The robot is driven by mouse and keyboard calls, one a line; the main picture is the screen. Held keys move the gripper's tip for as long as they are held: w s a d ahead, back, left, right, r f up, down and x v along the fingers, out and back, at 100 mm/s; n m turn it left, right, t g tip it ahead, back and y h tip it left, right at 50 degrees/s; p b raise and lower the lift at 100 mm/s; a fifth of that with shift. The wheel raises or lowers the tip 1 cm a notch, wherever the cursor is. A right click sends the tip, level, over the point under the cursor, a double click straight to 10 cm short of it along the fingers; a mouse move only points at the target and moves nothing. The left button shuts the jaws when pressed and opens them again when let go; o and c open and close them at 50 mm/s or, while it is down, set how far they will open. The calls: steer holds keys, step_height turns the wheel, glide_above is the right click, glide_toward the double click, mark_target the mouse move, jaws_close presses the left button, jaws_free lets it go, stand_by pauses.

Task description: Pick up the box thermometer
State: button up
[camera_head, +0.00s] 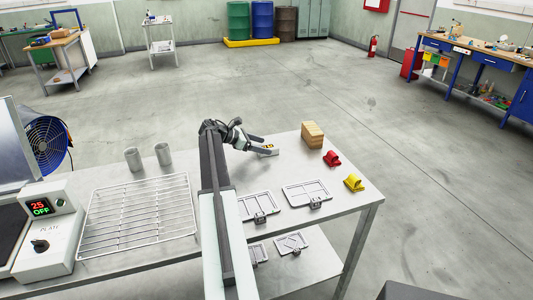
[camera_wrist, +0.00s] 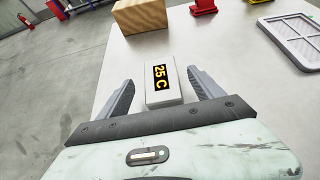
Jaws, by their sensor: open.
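The box thermometer (camera_wrist: 163,81) is a small whitish box with a black display reading "25 C" in yellow. In the wrist view it sits on the table between the two open fingers of my gripper (camera_wrist: 163,98), with a gap on either side. In the head view the thermometer (camera_head: 267,150) lies near the table's far edge, partly hidden by my gripper (camera_head: 260,146). My gripper is open and holds nothing.
A wooden block (camera_head: 312,135), a red object (camera_head: 332,158) and a yellow one (camera_head: 354,183) stand to the right. Two framed trays (camera_head: 307,193) lie nearer. A wire rack (camera_head: 138,215), two grey cups (camera_head: 133,158) and a hot plate (camera_head: 45,235) are at left.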

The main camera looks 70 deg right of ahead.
mark_target(268, 146)
steer(key=b+x, duration=0.1)
steer(key=x, duration=0.2)
steer(key=shift+s, duration=0.1)
jaws_close()
steer(key=shift+r, duration=0.1)
steer(key=shift+r+p, duration=0.55)
steer(key=shift+p, duration=0.15)
step_height(268, 146, up, 3)
steer(key=p, duration=0.3)
steer(key=shift+r, duration=0.1)
steer(key=s+a, duration=0.1)
steer(key=a, duration=0.4)
steer(key=s+a, duration=0.1)
steer(key=a, duration=0.4)
steer(key=s+a, duration=0.2)
steer(key=a, duration=0.3)
steer(key=shift+r+p, duration=0.3)
steer(key=shift+p, duration=0.05)
steer(key=shift+a+r, duration=0.1)
steer(key=shift+a, duration=0.15)
